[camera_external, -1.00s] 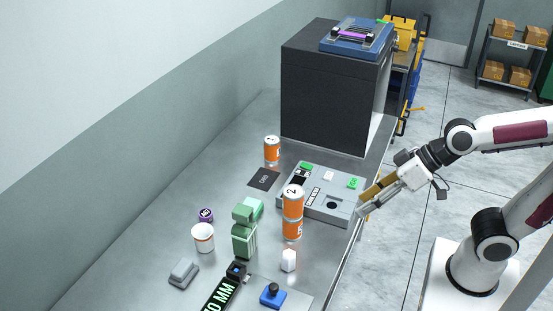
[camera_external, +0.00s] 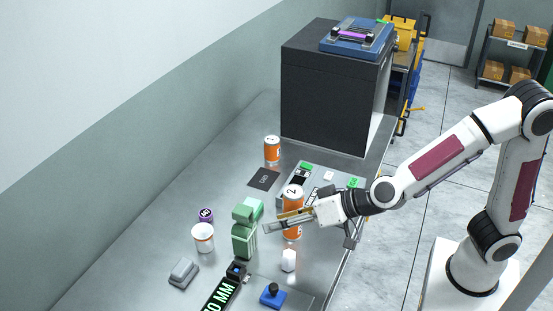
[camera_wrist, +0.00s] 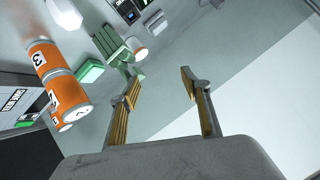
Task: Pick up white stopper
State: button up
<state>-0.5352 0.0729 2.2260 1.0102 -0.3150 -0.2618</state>
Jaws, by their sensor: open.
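The small white faceted block (camera_external: 288,260), which looks like the white stopper, stands upright on the metal table, in front of the stacked orange cans (camera_external: 292,198). A white piece (camera_wrist: 65,12) at the top left of the wrist view appears to be the same block. My gripper (camera_external: 272,222) is over the table, above and left of the block in the external view, and overlaps the cans there. In the wrist view my gripper (camera_wrist: 160,85) has its fingers apart with nothing between them.
A green stacked figure (camera_external: 244,232) stands just left of my fingers. A white cup (camera_external: 203,238), a purple roll (camera_external: 206,215), a grey block (camera_external: 183,272) and a blue-knobbed piece (camera_external: 272,294) are around.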

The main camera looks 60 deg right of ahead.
notch_tip(320, 180, down, 8)
jog(key=w+a+f+m+h, duration=0.1)
jog(key=w+m+h, duration=0.1)
jog(key=h, duration=0.2)
jog(key=m+h, duration=0.2)
jog(key=h, duration=0.4)
send_near(293, 259)
jog(key=shift+g, duration=0.3)
jog(key=w, duration=0.1)
jog(key=w+d+f, duration=0.1)
jog(key=w, duration=0.3)
jog(key=shift+d+f, duration=0.15)
jog(key=shift+f, duration=0.05)
jog(key=shift+s+d+f+h, duration=0.3)
jog(key=shift+s+h, duration=0.2)
jog(key=shift+s, duration=0.1)
jog(key=shift+x, duration=1.3)
jog(key=shift+x, duration=2.6)
